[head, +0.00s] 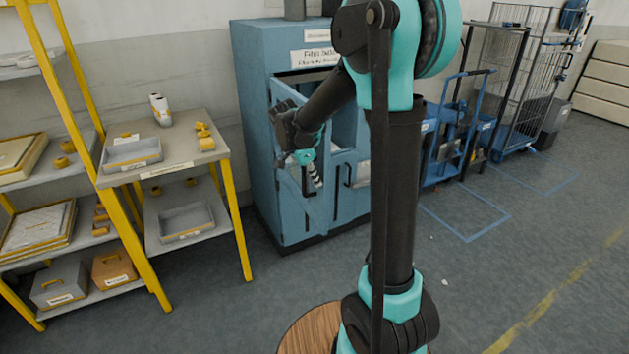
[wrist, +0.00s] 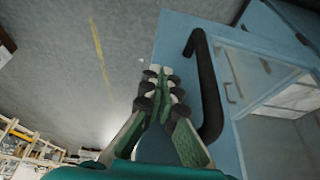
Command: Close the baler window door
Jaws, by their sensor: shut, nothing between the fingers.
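The blue baler (head: 262,60) stands against the wall in the head view. Its window door (head: 290,213) is swung outward, with a dark opening behind its upper part.
A grey table (head: 195,157) with trays and yellow rolls stands left of the baler, beside a yellow-framed shelf (head: 140,235). Blue trolleys (head: 440,160) and a wire cage (head: 525,85) stand to the right. The floor (head: 480,285) at front right is clear.

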